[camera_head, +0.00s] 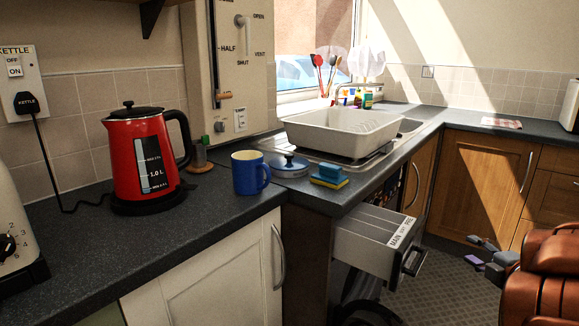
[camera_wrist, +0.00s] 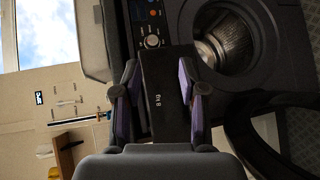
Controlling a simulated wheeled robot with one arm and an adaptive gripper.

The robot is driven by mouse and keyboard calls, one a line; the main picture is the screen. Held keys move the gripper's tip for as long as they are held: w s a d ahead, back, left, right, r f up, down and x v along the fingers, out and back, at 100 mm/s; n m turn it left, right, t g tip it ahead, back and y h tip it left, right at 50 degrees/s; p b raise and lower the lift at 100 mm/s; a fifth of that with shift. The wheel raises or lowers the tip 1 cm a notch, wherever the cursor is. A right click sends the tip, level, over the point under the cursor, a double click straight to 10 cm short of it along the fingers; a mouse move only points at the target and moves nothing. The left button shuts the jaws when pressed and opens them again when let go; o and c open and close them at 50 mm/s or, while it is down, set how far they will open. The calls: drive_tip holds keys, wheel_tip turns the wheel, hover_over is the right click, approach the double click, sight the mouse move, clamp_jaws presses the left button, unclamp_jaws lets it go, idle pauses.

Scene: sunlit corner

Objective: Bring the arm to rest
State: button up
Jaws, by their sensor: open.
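My gripper (camera_head: 473,250) is at the right in the head view, with my orange-brown arm behind it. Its fingers with purple pads are apart and nothing shows held. In the wrist view my gripper (camera_wrist: 158,75) faces a dark front panel marked "8 kg" (camera_wrist: 165,95), which shows between the fingers. In the head view the gripper is to the right of the pulled-out detergent drawer (camera_head: 375,240), with a gap between them. The drawer is marked "MAIN" and "PRE".
The washing machine's round door (camera_wrist: 265,130) stands open below the drawer. The dark counter (camera_head: 75,255) holds a red kettle (camera_head: 130,165), a blue mug (camera_head: 246,178), a sponge (camera_head: 328,179) and a white basin (camera_head: 340,134). Patterned floor (camera_head: 450,300) shows between drawer and arm.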

wheel_tip(320, 180, up, 10)
drive_tip(key=d+r+m+g+h+p, duration=0.1)
drive_tip(key=d+m+g+h+p, duration=0.15)
drive_tip(key=m+h+p, duration=0.45)
drive_tip(key=s+a+r+m+g+h+p, duration=0.1)
drive_tip(key=s+a+r+m+g+p, duration=0.25)
drive_tip(key=s+m+p, duration=0.2)
drive_tip(key=s+a+r+m+g+y+p, duration=0.1)
drive_tip(key=s+a+m+g+y+p, duration=0.2)
drive_tip(key=s+a, duration=1.1)
drive_tip(key=s+a+r+m+g+y+p, duration=0.2)
drive_tip(key=s+a+g+p, duration=0.6)
drive_tip(key=s+a, duration=0.6)
drive_tip(key=s+m+y+p, duration=0.1)
drive_tip(key=s, duration=0.1)
drive_tip(key=shift+s+r+y, duration=0.3)
drive_tip(key=shift+s+m, duration=0.1)
drive_tip(key=shift+m, duration=0.15)
